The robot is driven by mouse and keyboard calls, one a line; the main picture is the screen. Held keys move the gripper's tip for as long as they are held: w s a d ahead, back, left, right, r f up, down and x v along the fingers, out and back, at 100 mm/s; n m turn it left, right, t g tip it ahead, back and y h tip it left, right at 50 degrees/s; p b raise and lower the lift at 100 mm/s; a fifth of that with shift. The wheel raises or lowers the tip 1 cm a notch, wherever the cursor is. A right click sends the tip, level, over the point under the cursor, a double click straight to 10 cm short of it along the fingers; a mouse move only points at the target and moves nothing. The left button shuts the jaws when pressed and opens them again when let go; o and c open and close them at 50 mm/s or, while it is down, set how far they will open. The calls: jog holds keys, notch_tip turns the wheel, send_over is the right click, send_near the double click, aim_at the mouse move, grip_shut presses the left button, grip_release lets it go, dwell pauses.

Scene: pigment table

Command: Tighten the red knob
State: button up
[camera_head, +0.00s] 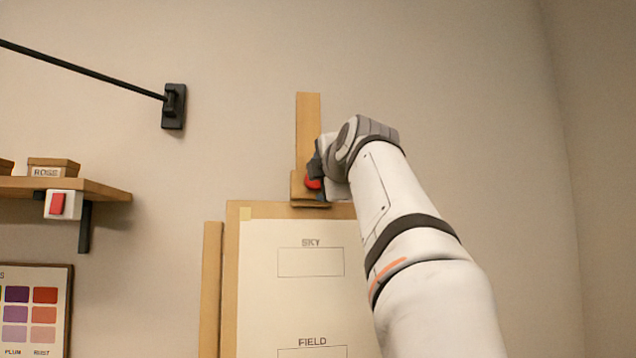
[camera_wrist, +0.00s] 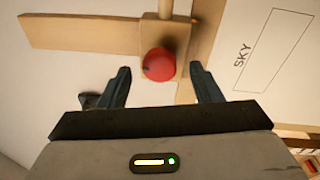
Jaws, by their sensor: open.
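The red knob (camera_head: 313,183) sits on the wooden clamp block (camera_head: 299,190) of the easel, above the top of the board. In the head view my gripper hides most of it. In the wrist view the round red knob (camera_wrist: 159,65) shows clearly, with a small dark mark on its left side. My gripper (camera_wrist: 160,80) is open, with one finger on each side of the knob. A gap shows between each finger and the knob, and the knob lies slightly beyond the fingertips. I cannot tell the exact depth between them.
The easel's upright post (camera_head: 308,125) rises above the clamp. The board holds a paper (camera_head: 265,235) marked SKY and FIELD. At left are a shelf (camera_head: 100,188) with a red switch (camera_head: 57,204), a colour chart (camera_head: 69,300) and a black wall bracket (camera_head: 174,106).

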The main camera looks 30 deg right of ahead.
jog(key=shift+s+a+r+b, duration=0.1)
jog(key=shift+s+a+b, duration=0.15)
jog(key=shift+s, duration=1.1)
jog(key=shift+s+a+b, duration=0.2)
jog(key=shift+s, duration=1.15)
